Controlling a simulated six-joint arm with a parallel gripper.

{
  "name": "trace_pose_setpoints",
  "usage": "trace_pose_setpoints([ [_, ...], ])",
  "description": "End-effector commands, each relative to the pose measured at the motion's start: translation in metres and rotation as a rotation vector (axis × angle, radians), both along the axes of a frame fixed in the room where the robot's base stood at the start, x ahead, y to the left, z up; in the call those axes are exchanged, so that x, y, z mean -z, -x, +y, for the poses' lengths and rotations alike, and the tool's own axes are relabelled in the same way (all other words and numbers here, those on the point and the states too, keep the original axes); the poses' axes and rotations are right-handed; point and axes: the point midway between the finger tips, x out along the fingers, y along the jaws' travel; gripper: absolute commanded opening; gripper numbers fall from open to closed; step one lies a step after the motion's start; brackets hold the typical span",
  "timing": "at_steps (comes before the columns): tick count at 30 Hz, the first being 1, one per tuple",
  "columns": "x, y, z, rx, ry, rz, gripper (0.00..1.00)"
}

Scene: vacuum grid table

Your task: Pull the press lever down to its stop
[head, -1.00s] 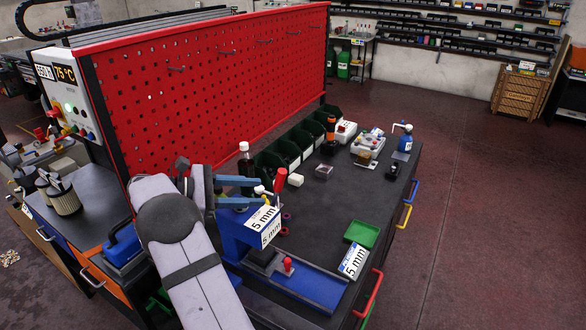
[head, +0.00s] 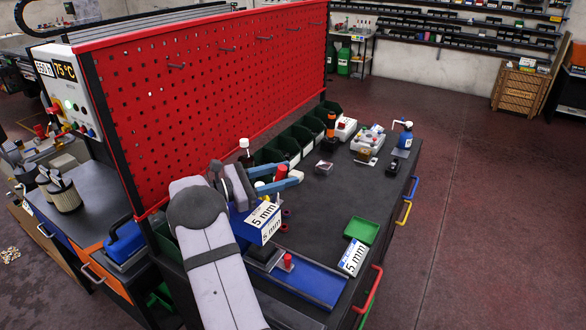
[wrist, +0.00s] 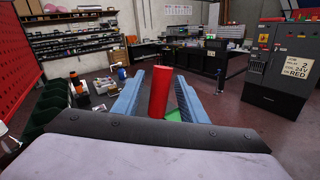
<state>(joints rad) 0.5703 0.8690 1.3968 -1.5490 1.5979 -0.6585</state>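The press (head: 243,222) is a blue body with a white "5 mm" label, standing on the dark bench behind a blue slide plate. Its red lever handle (head: 281,172) rises at the top, partly hidden by my fingers in the head view. In the wrist view the red handle (wrist: 160,92) stands nearly upright, leaning slightly right, between my two blue fingers. My gripper (head: 287,176) is open around the handle. A gap shows on the handle's left side; on its right, I cannot tell whether the finger touches it.
A red pegboard (head: 210,90) stands close behind and left of my arm. Dark green bins (head: 295,145) line its foot. A small red knob (head: 288,260) stands on the slide plate (head: 310,283). A green tray (head: 361,231) lies to the right.

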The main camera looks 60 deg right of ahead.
Motion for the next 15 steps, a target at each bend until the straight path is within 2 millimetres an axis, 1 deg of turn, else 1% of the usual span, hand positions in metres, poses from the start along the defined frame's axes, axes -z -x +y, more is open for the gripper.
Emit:
trace_pose_setpoints([
  [1, -0.002, 0.005, -0.006, 0.003, -0.002, 0.001, 0.39],
  [6, -0.002, 0.014, -0.020, 0.001, -0.001, 0.002, 0.39],
  [10, -0.001, 0.018, -0.025, 0.001, 0.000, 0.000, 0.39],
  [15, 0.001, 0.018, -0.026, 0.000, 0.000, 0.000, 0.39],
])
